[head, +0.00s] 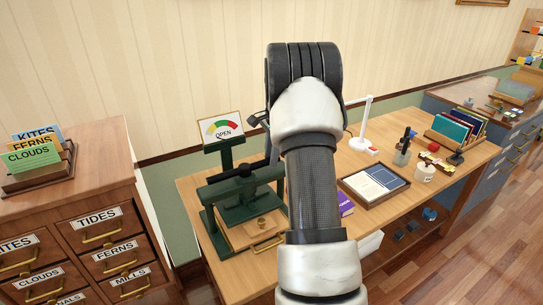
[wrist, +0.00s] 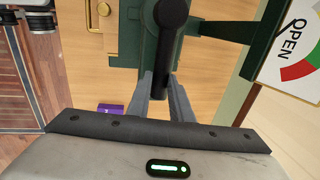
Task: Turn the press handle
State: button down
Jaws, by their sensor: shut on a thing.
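The green press (head: 232,205) stands on the wooden desk, left of my arm in the head view. Its black handle (wrist: 167,45) runs down the middle of the wrist view, with a round end near the top. My gripper (wrist: 163,88) has its two grey fingers on either side of the handle's lower part and is shut on it.
A purple book (head: 346,205) lies right of the press, beside a framed tray (head: 375,205). A white lamp (head: 364,118), cups and a book rack stand further right. A drawer cabinet (head: 75,205) stands to the left, with a gap before the desk.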

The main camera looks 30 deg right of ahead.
jog(key=shift+s, duration=0.1)
jog(key=shift+s+a+m, duration=0.2)
jog(key=shift+s+m, duration=0.35)
jog(key=shift+m, duration=0.2)
jog(key=shift+s+a+m, duration=0.15)
jog(key=shift+s+m, duration=0.4)
jog(key=shift+m, duration=0.2)
jog(key=shift+s+a+m+h, duration=0.35)
jog(key=shift+s+m, duration=0.35)
jog(key=shift+m, duration=0.25)
jog(key=shift+s+a+m+h, duration=0.25)
jog(key=shift+s+a+m, duration=0.15)
jog(key=shift+s+m, duration=0.4)
jog(key=shift+w, duration=0.15)
jog(key=c, duration=1.6)
grip_release()
jog(key=v, duration=1.7)
jog(key=shift+w+r+p, duration=0.25)
jog(key=shift+r+p, duration=0.05)
